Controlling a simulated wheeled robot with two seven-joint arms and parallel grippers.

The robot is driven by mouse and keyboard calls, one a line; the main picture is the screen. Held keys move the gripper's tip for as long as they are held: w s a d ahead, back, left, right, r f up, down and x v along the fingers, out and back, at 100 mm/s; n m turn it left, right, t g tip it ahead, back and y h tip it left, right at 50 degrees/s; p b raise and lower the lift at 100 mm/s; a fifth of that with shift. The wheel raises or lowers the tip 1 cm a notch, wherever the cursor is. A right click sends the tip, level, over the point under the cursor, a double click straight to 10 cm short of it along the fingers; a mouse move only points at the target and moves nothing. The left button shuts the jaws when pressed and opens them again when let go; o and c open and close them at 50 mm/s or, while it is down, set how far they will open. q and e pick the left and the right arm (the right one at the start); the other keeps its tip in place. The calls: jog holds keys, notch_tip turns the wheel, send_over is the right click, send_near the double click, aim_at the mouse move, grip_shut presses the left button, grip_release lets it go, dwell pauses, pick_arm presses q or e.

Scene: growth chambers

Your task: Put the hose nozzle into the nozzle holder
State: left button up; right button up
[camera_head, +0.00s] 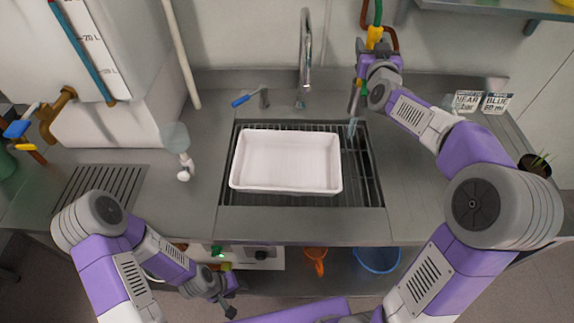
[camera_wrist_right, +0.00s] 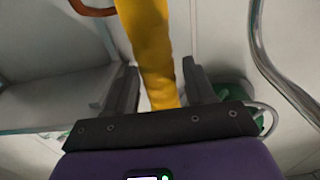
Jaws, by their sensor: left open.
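The yellow hose nozzle (camera_head: 374,37) hangs upright from a green hose (camera_head: 378,12) at the back wall, right of the tap. My right gripper (camera_head: 378,62) is just below and around it. In the right wrist view the yellow nozzle (camera_wrist_right: 150,50) runs between the two fingers, with a gap showing at its side; the fingers look open. A red-brown curved bar (camera_head: 394,38) is beside the nozzle; I cannot tell whether it is the nozzle holder. My left gripper (camera_head: 230,300) is open and empty, low in front of the counter.
A white basin (camera_head: 286,131) sits on the sink grate. The tap (camera_head: 305,50) stands behind it. A clear vessel (camera_head: 174,137) is on the left counter. A shelf (camera_head: 500,6) is above.

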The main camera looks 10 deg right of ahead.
jog(key=shift+o, duration=1.1)
jog(key=shift+f, duration=0.15)
jog(key=shift+s, duration=0.1)
jog(key=v, duration=0.7)
jog(key=shift+s+p, duration=0.2)
jog(key=shift+p, duration=0.15)
